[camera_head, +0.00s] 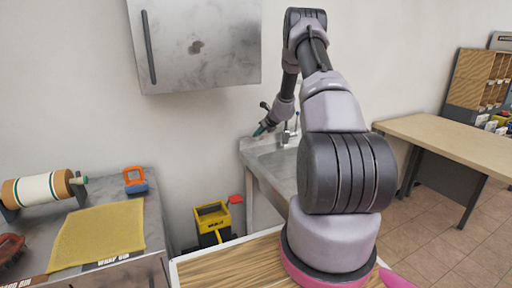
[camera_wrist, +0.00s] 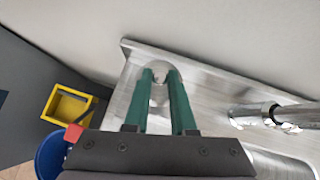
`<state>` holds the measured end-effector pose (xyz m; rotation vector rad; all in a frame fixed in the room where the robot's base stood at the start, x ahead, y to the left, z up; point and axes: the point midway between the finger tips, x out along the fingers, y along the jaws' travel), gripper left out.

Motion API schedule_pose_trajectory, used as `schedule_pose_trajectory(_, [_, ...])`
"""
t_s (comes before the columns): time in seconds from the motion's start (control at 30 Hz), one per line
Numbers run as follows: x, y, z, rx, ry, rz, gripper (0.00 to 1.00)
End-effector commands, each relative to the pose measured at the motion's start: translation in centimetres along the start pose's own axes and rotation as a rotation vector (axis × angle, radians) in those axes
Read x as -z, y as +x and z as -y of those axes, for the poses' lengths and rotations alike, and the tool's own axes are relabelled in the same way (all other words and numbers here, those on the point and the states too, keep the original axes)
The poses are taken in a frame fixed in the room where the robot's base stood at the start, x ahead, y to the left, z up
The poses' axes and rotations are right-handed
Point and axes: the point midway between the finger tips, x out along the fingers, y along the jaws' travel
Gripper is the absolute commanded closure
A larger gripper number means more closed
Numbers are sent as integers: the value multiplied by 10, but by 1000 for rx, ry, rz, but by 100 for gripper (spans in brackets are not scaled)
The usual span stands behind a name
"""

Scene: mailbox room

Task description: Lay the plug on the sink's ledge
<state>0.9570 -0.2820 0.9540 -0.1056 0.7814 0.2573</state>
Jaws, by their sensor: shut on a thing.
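My gripper (camera_wrist: 160,75) has green fingers and is shut on the plug (camera_wrist: 160,82), a small grey round thing between the fingertips, partly hidden by them. In the wrist view they are over the left end of the sink's ledge (camera_wrist: 205,77), near the wall. I cannot tell whether the plug touches the ledge. In the head view my gripper (camera_head: 263,129) is at the back left corner of the steel sink (camera_head: 268,161); the plug cannot be made out there. My arm hides the sink's right part.
The tap (camera_wrist: 255,115) rises right of my gripper. A grey cabinet (camera_head: 195,45) hangs on the wall at upper left. A yellow mop bucket (camera_head: 212,215) stands on the floor left of the sink. A worktable (camera_head: 105,225) is at left, a wooden table (camera_head: 450,140) at right.

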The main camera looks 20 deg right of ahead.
Motion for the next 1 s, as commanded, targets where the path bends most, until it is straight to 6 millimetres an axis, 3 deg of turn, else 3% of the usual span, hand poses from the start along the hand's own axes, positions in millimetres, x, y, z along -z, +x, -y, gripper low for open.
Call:
schedule_pose_trajectory(0.43, [40, 40, 0, 0, 1, 0, 100])
schedule_pose_trajectory(0.87, [46, 46, 0, 1, -1, 1, 100])
schedule_pose_trajectory(0.9, [46, 46, 0, 1, -1, 1, 69])
schedule_pose_trajectory(0.97, [45, 46, 0, 1, -1, 1, 46])
schedule_pose_trajectory(1.0, [45, 46, 0, 1, -1, 1, 46])
